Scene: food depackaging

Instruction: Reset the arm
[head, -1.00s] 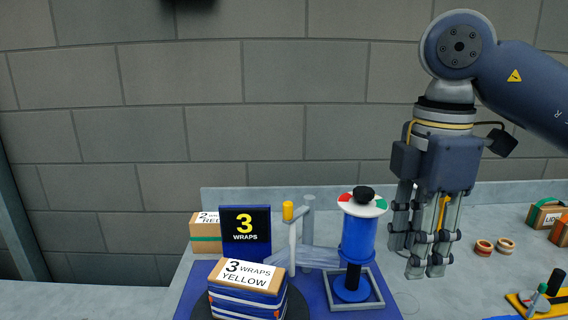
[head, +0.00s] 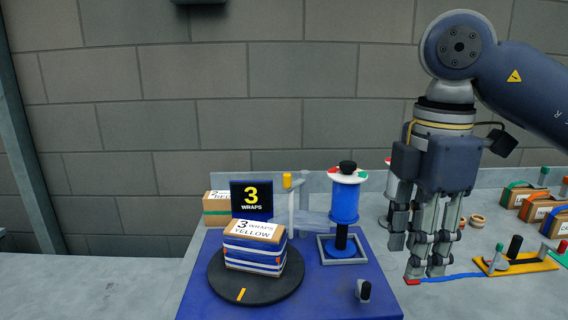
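My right gripper (head: 425,262) hangs fingers down at the right of the head view, above or in front of the table. Its fingers are apart and nothing shows between them. A red end piece (head: 412,282) of a blue strap shows just below the fingertips; I cannot tell whether they touch. My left gripper is not in view. A brown box labelled "3 wraps yellow" (head: 254,262), wrapped in blue and white bands, sits on a black turntable (head: 230,290) at the left, well apart from my gripper.
A blue film roll (head: 344,205) stands on the blue wrapping base (head: 330,295), beside a "3 wraps" sign (head: 251,197). A yellow strapping tool (head: 520,264), tape rings (head: 477,220) and several boxes (head: 520,196) are at the right. A grey wall (head: 250,100) rises behind.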

